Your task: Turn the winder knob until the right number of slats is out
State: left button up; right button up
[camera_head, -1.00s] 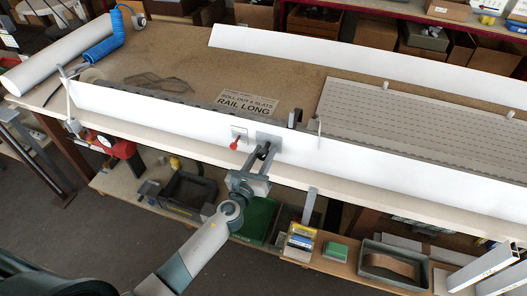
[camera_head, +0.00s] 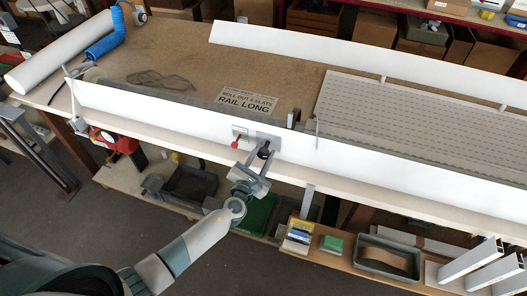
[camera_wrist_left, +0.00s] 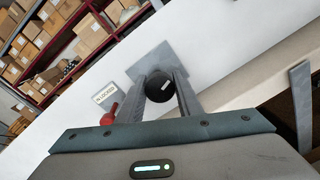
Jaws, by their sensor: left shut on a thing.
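The black winder knob (camera_wrist_left: 159,86) sits on a grey plate (camera_wrist_left: 165,57) on the front of the long white rail (camera_head: 190,118). My left gripper (camera_head: 262,153) is shut on the knob, one finger on each side of it, as the left wrist view also shows. The slats (camera_head: 400,112) lie as a pale grey curtain on the bench behind the rail, at the right; their number cannot be read. A sign (camera_head: 247,101) on the bench says to roll out slats, rail long; its digit is blurred. My right gripper is not in view.
A red lever (camera_wrist_left: 109,116) and a small label ending in "LOCKED" (camera_wrist_left: 104,92) sit left of the knob. A white roll (camera_head: 60,55) and blue coil (camera_head: 105,47) lie at the bench's left. Bins and boxes fill a shelf below.

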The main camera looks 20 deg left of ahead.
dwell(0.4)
pick_arm(q)
jog(key=o, duration=1)
jog(key=shift+s, duration=0.1)
jog(key=shift+s+a+r+b, duration=0.1)
jog(key=shift+s+a+b, duration=0.35)
jog(key=shift+s, duration=2.4)
jog(key=shift+s+a+r+b, duration=0.1)
jog(key=shift+s+b, duration=0.65)
jog(key=shift+s, duration=2.15)
jog(key=shift+s+a+r+b, duration=0.15)
jog(key=shift+s+b, duration=0.45)
jog(key=shift+s, duration=2.25)
jog(key=shift+a+f, duration=0.1)
jog(key=shift+f, duration=0.05)
